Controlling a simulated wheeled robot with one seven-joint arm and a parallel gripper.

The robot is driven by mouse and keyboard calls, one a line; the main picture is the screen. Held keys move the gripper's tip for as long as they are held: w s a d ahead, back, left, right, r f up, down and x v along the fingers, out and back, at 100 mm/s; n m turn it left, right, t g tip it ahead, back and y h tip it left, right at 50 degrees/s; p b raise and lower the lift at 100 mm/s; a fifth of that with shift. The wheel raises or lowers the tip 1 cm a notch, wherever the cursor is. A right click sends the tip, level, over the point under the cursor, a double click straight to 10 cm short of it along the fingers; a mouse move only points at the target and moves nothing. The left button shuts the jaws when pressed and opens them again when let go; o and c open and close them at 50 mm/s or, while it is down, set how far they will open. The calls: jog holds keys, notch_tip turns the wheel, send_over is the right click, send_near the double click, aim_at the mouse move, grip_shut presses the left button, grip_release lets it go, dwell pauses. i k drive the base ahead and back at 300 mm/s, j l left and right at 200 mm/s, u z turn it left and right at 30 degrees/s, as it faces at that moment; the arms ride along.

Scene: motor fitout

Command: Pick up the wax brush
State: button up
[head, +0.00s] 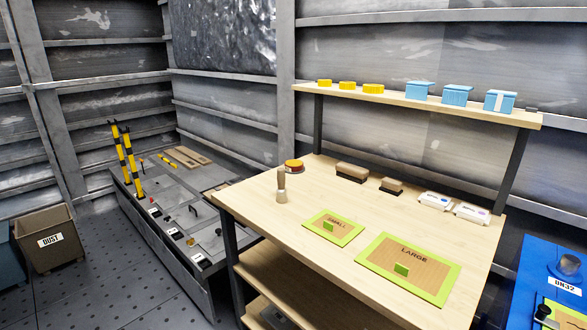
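An upright tool with a brown handle and a pale lower end (282,186) stands near the left edge of the wooden workbench (300,205); it looks like a wax brush. An orange and yellow round tin (293,165) sits just behind it. Two wood-backed block brushes with dark undersides, a larger one (351,172) and a smaller one (391,186), lie farther right toward the back of the bench. No label shows which of these is the wax brush. My gripper is not in view.
Green-edged boards marked SMALL (345,233) and LARGE (375,262) lie on the bench front. White boxes (435,201) sit at its right. A raised shelf (395,98) holds yellow and blue items. A grey pit (150,200) with striped posts lies left; the floor before it is clear.

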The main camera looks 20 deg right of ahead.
aim_at(281, 196)
jog(key=i+j+z, duration=0.15)
jog(key=i+j, duration=0.85)
